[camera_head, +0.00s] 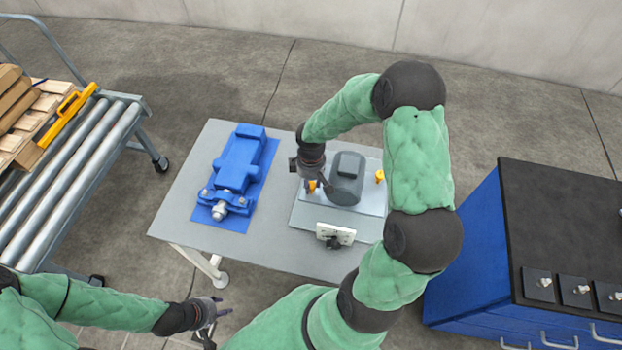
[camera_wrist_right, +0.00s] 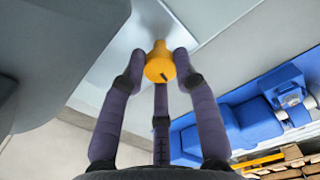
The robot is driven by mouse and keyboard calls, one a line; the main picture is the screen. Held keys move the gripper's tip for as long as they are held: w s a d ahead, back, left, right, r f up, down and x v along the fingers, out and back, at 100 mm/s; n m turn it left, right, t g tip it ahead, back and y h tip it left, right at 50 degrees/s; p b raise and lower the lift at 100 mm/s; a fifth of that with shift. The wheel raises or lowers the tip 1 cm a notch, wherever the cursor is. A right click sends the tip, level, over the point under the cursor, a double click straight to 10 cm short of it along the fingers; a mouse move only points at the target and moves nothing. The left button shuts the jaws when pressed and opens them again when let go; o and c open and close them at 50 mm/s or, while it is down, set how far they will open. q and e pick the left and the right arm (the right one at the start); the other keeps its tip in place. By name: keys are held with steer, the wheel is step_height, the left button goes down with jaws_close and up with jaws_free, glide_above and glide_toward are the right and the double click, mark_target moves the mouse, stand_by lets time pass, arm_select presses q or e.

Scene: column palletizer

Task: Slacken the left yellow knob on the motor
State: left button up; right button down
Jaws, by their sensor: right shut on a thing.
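The grey motor (camera_head: 347,180) sits on a light metal plate (camera_head: 310,216) on the table. Its left yellow knob (camera_head: 312,186) is partly hidden by my right gripper (camera_head: 314,183). In the right wrist view, the knob (camera_wrist_right: 159,66) is between the fingertips of my right gripper (camera_wrist_right: 160,62), which is shut on it. A short dark mark shows on the knob's face. The right yellow knob (camera_head: 379,176) stands on the motor's other side. My left gripper (camera_head: 216,318) is low in the head view, apart from the table, with its fingers spread and empty.
A blue machine part (camera_head: 238,162) lies on a blue mat on the left of the grey table (camera_head: 185,215). A small switch box (camera_head: 336,234) is in front of the motor. A roller conveyor (camera_head: 60,165) stands left and a blue cabinet (camera_head: 470,250) right.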

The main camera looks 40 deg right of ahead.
mark_target(311, 185)
steer(key=shift+n+p, duration=0.45)
steer(key=shift+n, duration=0.35)
steer(key=c, duration=0.9)
jaws_free()
steer(key=shift+c, duration=0.2)
step_height(311, 185, up, 12)
